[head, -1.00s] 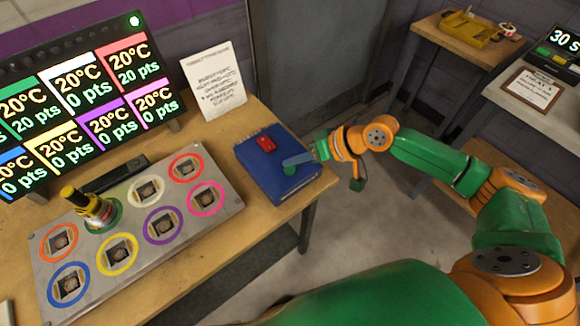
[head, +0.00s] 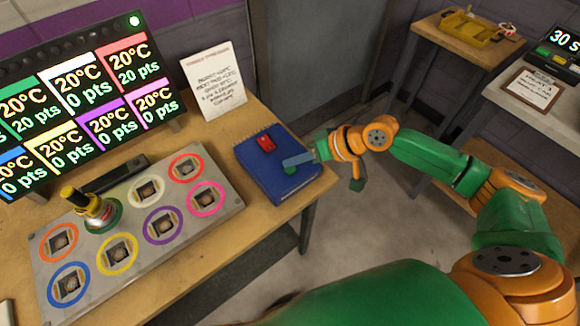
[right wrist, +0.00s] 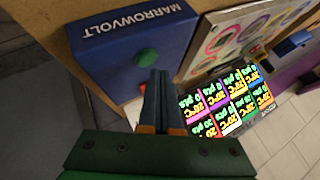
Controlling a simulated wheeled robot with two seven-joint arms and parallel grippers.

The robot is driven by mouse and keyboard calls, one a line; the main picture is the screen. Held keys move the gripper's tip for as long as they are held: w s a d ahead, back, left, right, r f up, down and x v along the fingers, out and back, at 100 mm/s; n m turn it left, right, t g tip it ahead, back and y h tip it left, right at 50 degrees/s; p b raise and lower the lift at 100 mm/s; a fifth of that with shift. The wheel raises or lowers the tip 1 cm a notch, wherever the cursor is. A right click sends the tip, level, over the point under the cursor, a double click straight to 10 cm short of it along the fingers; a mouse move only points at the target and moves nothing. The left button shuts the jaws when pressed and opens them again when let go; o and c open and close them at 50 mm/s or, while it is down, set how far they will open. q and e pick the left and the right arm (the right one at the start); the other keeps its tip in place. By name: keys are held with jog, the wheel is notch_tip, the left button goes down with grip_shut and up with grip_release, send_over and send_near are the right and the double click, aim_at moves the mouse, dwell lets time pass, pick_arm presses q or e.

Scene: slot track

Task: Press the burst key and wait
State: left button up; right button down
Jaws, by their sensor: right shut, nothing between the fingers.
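A blue box (head: 262,177) lies on the near right end of the bench, with a red piece (head: 266,143) and a round green button (head: 289,170) on top. It reads MARROWVOLT in the right wrist view (right wrist: 110,55). No label on the button is readable. My right gripper (head: 286,163) is shut and empty, its fingertips at the green button. In the right wrist view the fingertips (right wrist: 156,76) sit beside the green button (right wrist: 147,58); I cannot tell whether they touch it. My left gripper is out of view.
A metal plate (head: 130,205) with colored rings holds a yellow-topped tool (head: 98,209) in the green ring. The display (head: 85,100) shows 20°C tiles. A paper sign (head: 213,82) stands behind. A side table (head: 468,50) bears a yellow tray; another display (head: 560,52) reads 30 s.

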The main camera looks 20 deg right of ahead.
aim_at(295, 171)
jog(key=shift+f, duration=0.4)
jog(key=shift+f, duration=0.45)
dwell(0.5)
jog(key=shift+r+p, duration=0.8)
jog(key=shift+r, duration=0.05)
notch_tip(295, 171, up, 5)
jog(key=p, duration=0.5)
jog(key=shift+r, duration=0.15)
dwell(0.5)
